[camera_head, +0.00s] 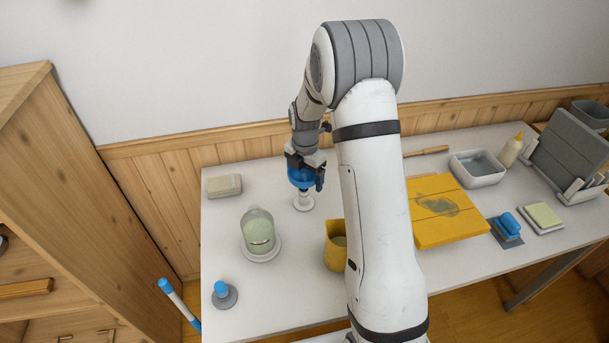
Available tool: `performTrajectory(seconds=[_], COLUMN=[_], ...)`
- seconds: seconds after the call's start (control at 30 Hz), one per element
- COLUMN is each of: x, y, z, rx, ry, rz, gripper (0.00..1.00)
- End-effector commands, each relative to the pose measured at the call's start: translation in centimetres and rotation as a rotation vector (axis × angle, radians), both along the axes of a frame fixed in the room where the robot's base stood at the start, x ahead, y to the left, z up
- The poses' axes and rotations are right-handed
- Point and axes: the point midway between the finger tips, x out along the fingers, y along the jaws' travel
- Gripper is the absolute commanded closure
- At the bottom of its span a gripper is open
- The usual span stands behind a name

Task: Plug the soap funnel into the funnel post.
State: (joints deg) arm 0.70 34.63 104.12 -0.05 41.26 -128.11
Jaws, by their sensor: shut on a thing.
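My gripper (306,172) points down near the back left of the white table. It is shut on the blue soap funnel (300,181), whose upper part is partly hidden by the jaws. A white funnel post (304,200) with a round base stands directly below the funnel. The funnel's lower end and the post's top overlap in this view. I cannot tell whether the funnel is seated in the post or just above it.
A glass jar (258,232) stands on a white dish in front left, with a blue-topped piece (222,291) nearer the front edge. A pale block (224,185) lies at the back left. A yellow jug (335,247) stands beside my arm. A yellow board (452,228) lies right.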

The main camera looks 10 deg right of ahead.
Motion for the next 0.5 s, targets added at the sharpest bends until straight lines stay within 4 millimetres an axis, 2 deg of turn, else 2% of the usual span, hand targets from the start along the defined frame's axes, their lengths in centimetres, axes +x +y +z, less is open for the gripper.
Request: performTrajectory(seconds=[0.47, 0.5], x=[-0.04, -0.04], y=[0.0, 0.0], z=[-0.03, -0.03], rx=[0.0, 0.0], ry=[0.001, 0.001], rz=[0.0, 0.0], gripper=[0.45, 0.15])
